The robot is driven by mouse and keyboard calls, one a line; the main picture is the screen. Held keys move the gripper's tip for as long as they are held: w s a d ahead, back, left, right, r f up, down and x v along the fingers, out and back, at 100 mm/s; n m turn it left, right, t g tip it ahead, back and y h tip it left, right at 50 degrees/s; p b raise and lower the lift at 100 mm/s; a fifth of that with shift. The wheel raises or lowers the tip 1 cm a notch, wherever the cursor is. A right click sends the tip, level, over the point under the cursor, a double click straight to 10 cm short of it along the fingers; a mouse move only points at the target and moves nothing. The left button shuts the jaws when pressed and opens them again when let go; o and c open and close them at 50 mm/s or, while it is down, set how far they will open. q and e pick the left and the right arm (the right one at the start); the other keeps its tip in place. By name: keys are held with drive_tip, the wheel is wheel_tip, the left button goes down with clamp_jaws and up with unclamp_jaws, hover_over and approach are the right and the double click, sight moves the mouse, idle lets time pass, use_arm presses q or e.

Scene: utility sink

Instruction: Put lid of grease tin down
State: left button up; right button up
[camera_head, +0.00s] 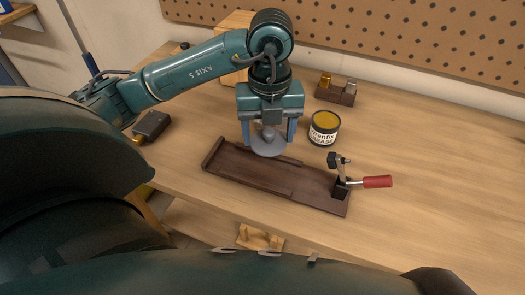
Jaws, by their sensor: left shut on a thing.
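My left gripper (268,132) comes down from above over the dark wooden tray and is shut on the grey lid (268,148) by its knob. The lid is a round disc held over the tray's back edge; I cannot tell whether it touches the wood. The grease tin (324,128) stands open to the right of the gripper, with yellow-brown grease showing at its top and a pale label on its side. My right gripper is not in view.
The dark wooden tray (318,198) carries a clamp with a red handle (377,182) at its right end. A small block with metal pieces (336,92) stands behind the tin. A dark box (151,124) lies at left. The tabletop at right is clear.

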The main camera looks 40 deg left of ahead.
sight(269, 132)
use_arm(q)
wheel_tip(269, 132, down, 8)
drive_tip(key=shift+f, duration=0.2)
drive_tip(key=shift+f, duration=0.1)
drive_tip(key=o, duration=1)
drive_tip(key=shift+c, duration=0.2)
wheel_tip(269, 132, up, 12)
drive_tip(key=shift+r+p, duration=0.1)
drive_tip(key=shift+p, duration=0.2)
